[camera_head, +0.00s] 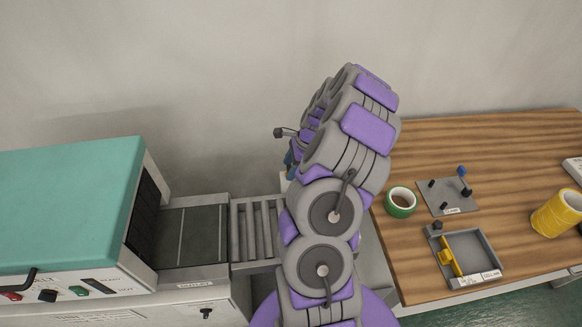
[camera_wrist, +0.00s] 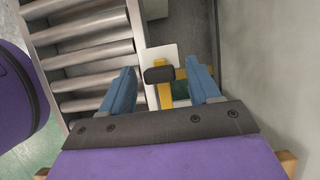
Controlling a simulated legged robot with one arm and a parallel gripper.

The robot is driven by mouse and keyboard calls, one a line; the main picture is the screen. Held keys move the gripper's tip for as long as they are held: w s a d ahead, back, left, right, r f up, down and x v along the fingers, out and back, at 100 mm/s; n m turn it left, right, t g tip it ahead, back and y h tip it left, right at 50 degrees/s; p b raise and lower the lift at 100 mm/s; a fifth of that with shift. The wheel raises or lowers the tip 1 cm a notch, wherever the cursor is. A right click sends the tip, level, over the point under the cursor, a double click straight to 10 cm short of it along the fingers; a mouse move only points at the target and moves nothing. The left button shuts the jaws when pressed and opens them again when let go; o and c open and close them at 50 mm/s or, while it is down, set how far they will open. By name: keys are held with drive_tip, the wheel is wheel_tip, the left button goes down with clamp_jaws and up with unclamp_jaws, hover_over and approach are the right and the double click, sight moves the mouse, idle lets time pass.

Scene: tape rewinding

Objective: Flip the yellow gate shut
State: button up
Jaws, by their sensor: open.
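In the wrist view, a yellow gate-like piece (camera_wrist: 164,95) with a black knob-like block (camera_wrist: 159,75) lies between and just beyond the blue fingers of my gripper (camera_wrist: 162,72). The fingers are apart, and I cannot tell whether either touches it. A white plate and a dark green patch show behind it. In the head view, my gripper (camera_head: 291,160) is mostly hidden behind my arm, and this piece is hidden too. Another yellow bar (camera_head: 446,258) stands in a small grey tray (camera_head: 483,247) on the wooden table, away from my gripper.
A roller conveyor (camera_head: 253,232) leads from a teal-topped machine (camera_head: 70,205); its rollers (camera_wrist: 95,62) fill the wrist view's left. A wall stands close at right there. The wooden table (camera_head: 480,140) holds a green tape roll (camera_head: 390,208), a pegged plate (camera_head: 440,198) and yellow rolls (camera_head: 548,218).

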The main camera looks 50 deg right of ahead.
drive_tip(key=shift+d, duration=0.1)
clamp_jaws()
idle(0.6)
